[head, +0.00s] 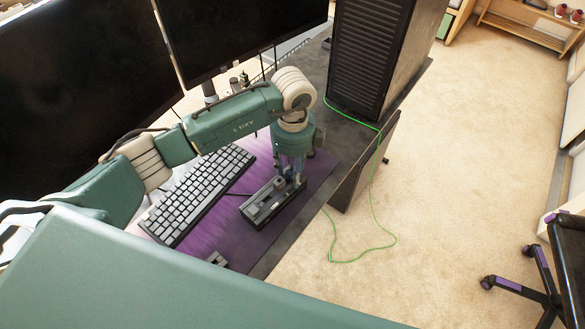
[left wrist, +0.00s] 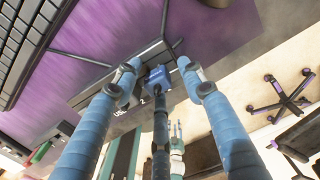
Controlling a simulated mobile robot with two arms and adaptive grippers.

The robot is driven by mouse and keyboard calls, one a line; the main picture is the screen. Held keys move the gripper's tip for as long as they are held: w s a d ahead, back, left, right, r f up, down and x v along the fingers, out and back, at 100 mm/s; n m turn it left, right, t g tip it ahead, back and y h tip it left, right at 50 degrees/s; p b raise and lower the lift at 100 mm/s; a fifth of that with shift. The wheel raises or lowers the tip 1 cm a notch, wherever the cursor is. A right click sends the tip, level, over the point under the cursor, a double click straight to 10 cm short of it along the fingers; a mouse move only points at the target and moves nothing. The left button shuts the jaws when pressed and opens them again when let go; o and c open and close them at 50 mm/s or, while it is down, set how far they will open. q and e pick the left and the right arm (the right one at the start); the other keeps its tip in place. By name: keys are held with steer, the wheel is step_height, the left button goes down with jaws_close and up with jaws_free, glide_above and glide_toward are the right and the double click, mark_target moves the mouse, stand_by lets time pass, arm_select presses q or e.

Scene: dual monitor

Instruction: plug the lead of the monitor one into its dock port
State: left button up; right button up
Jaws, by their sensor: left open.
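The dock (head: 259,211) is a dark grey block on the purple mat, right of the keyboard. My left gripper (head: 291,179) points down over the dock's far end. In the left wrist view its two blue fingers (left wrist: 164,82) are open, one on each side of a blue plug (left wrist: 158,77). A dark lead (left wrist: 160,128) runs from the plug. The plug is at the dock's edge, near white lettering; I cannot tell whether it is seated in a port. A small green and pale part (left wrist: 177,140), perhaps my right gripper, shows below. Two dark monitors (head: 75,85) (head: 235,35) stand behind.
A dark computer tower (head: 368,55) stands at the back right. A green cable (head: 372,200) hangs over the desk's right edge to the floor. Open carpet lies to the right.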

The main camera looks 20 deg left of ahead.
arm_select(q)
steer(key=shift+r, duration=0.1)
step_height(320, 180, up, 12)
stand_by(0.5)
stand_by(0.4)
